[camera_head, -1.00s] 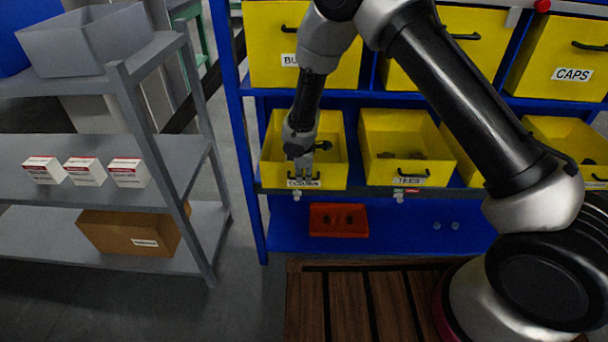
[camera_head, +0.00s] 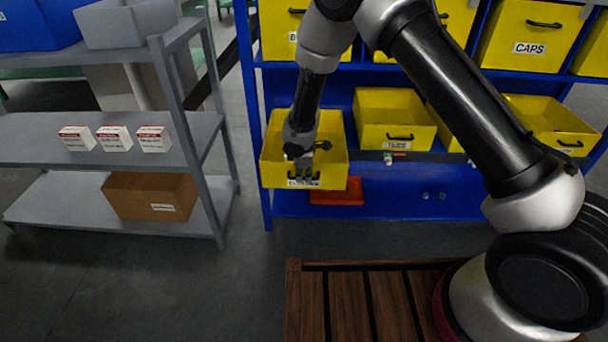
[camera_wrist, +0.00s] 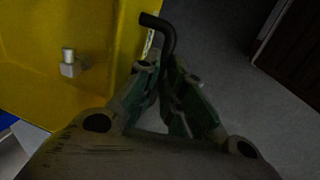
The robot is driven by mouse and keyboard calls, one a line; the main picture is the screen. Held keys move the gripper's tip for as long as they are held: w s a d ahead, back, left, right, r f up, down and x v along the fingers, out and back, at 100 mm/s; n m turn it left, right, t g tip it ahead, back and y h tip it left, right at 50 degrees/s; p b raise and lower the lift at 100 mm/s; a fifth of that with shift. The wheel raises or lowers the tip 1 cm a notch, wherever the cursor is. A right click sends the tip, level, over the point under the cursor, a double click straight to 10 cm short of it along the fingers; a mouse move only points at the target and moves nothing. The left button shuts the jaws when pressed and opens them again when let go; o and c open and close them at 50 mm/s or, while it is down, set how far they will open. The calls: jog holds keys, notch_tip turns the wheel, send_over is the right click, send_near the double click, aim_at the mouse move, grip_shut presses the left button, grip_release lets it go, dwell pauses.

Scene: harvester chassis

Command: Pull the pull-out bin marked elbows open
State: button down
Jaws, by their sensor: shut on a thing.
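A yellow pull-out bin (camera_head: 275,174) at the left end of the blue rack's middle row stands well forward of the bin beside it. Its front label is partly covered by my gripper and I cannot read it. My gripper (camera_head: 302,172) is at the bin's front, shut on its black handle. In the wrist view the bent black handle (camera_wrist: 167,38) runs between the fingers of my gripper (camera_wrist: 168,95). The yellow bin wall (camera_wrist: 105,30) is at the left there, with a small grey fitting (camera_wrist: 70,66) inside.
Another yellow bin (camera_head: 372,108) and more bins sit in the blue rack (camera_head: 265,200). A red-orange tray (camera_head: 345,192) lies on the lower shelf, partly behind the bin. A grey shelf (camera_head: 60,140) with small boxes stands at left. The floor (camera_head: 250,270) before the rack is clear.

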jog(key=shift+s, duration=0.25)
jog(key=c, duration=1.5)
grip_release()
jog(key=r, duration=0.4)
jog(key=s+r, duration=0.1)
jog(key=r, duration=0.3)
jog(key=s+r, duration=0.1)
jog(key=r, duration=0.2)
jog(key=shift+s+r, duration=0.15)
jog(key=shift+r, duration=0.25)
